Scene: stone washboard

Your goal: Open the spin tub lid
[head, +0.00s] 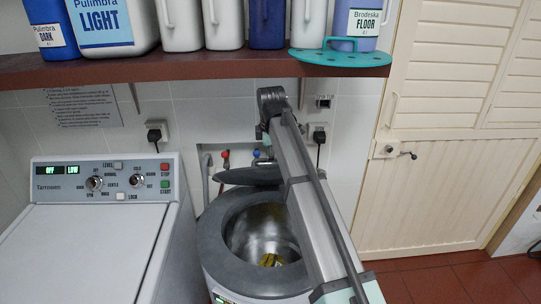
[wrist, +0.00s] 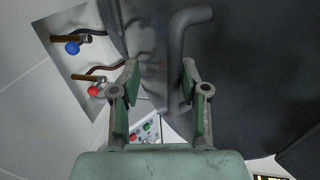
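The spin tub (head: 222,235) is a round, grey-rimmed machine in the head view. Its drum opening is uncovered, with something yellow inside. The dark lid (head: 248,176) stands raised at the back of the rim, seen nearly edge-on, partly behind my arm. In the wrist view the lid's dark grey surface (wrist: 262,75) fills the right side, with a bent grey bar handle (wrist: 178,50) on it. My gripper (wrist: 160,66) is open. The handle lies between the fingers, close to the right one; whether they touch, I cannot tell. My arm hides the gripper in the head view.
A washing machine (head: 85,245) stands to the left. A brown shelf (head: 200,68) with several bottles and a teal perforated disc (head: 340,57) hangs above. Blue (wrist: 72,48) and red (wrist: 93,91) taps are on the wall behind. A louvred door (head: 435,190) and open floor lie right.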

